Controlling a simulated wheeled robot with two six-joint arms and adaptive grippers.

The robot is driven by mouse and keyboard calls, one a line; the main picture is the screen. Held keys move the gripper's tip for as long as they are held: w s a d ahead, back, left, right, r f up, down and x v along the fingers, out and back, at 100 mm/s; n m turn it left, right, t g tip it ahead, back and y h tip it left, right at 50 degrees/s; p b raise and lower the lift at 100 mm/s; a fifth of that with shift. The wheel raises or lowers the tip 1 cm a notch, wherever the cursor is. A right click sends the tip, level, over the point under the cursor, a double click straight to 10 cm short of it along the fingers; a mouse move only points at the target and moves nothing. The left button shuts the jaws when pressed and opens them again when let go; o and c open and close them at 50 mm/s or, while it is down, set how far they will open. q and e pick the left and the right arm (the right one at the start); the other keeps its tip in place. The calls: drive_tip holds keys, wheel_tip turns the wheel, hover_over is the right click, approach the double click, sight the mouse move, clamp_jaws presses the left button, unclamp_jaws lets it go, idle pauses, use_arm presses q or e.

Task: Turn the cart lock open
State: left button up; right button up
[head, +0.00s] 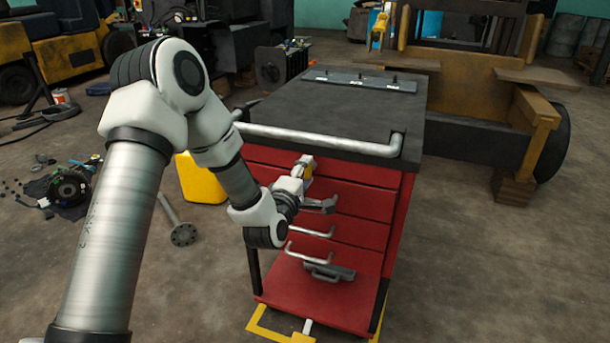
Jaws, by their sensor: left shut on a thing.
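The red tool cart (357,203) stands in the middle of the head view, with its drawer front facing me. My left arm reaches in from the left, and my left gripper (302,170) is at the upper drawers. My right gripper is not in view.
A thick push bar (320,139) runs along the cart's near top edge, just above my gripper. Drawer handles (311,232) stick out below it. A yellow container (201,178) stands left of the cart. A flanged rod (180,225) lies on the floor.

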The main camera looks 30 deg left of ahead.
use_arm(q)
drive_tip(key=o, duration=1.2)
drive_tip(key=shift+c, duration=0.2)
drive_tip(key=v, duration=0.7)
drive_tip(key=shift+s, duration=0.25)
